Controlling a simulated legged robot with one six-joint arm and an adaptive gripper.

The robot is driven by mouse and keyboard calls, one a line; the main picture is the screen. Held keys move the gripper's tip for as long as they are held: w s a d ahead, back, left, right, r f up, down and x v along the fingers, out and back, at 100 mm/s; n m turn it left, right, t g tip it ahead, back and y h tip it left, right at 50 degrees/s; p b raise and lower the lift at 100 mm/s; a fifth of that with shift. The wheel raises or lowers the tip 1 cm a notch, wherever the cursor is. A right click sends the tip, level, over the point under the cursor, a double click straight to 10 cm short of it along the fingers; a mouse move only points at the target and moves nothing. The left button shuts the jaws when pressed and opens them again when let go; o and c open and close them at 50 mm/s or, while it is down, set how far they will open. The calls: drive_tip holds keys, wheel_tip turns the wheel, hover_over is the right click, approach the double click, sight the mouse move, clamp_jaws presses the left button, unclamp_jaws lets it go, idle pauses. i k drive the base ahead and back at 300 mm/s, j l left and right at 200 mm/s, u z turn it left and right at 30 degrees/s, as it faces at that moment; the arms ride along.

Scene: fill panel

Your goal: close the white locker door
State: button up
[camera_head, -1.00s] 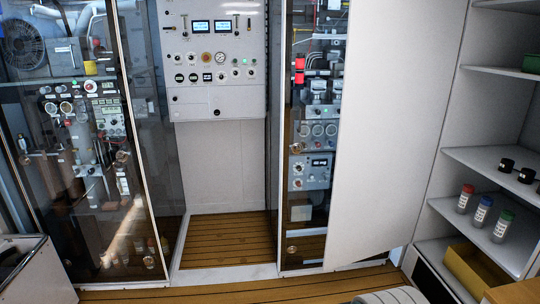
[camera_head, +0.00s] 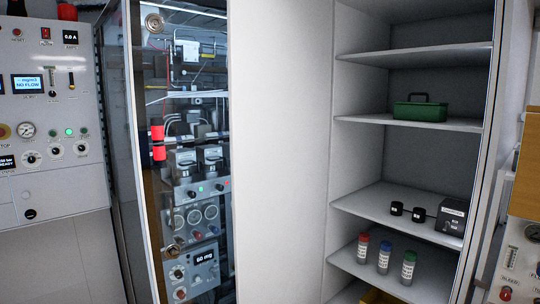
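The white locker door (camera_head: 282,150) stands open in the middle of the head view. It is a tall plain white panel on the left side of the open locker (camera_head: 350,97). The door hides part of the glass-fronted cabinet to its left. Its top and bottom edges lie outside the view, and no handle shows on it. My gripper is not in view.
The locker shelves hold a green toolbox (camera_head: 420,110), small black items (camera_head: 407,212), a dark box (camera_head: 452,216) and three capped bottles (camera_head: 385,258). A glass cabinet (camera_head: 185,150) and a control panel (camera_head: 50,120) stand left. An equipment panel (camera_head: 520,250) stands right.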

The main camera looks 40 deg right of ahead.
sight(279, 55)
drive_tip(key=i+j+z, duration=0.3)
drive_tip(key=z, duration=0.15)
drive_tip(key=i+j+z, duration=0.65)
drive_tip(key=j+z, duration=0.2)
drive_tip(key=i+j+z, duration=0.15)
drive_tip(key=j+z, duration=0.8)
drive_tip(key=j, duration=0.15)
drive_tip(key=j+z, duration=0.5)
drive_tip(key=k+j+z, duration=0.1)
drive_tip(key=j+z, duration=0.15)
drive_tip(key=j, duration=0.4)
drive_tip(key=i+l, duration=0.1)
drive_tip(key=i, duration=0.1)
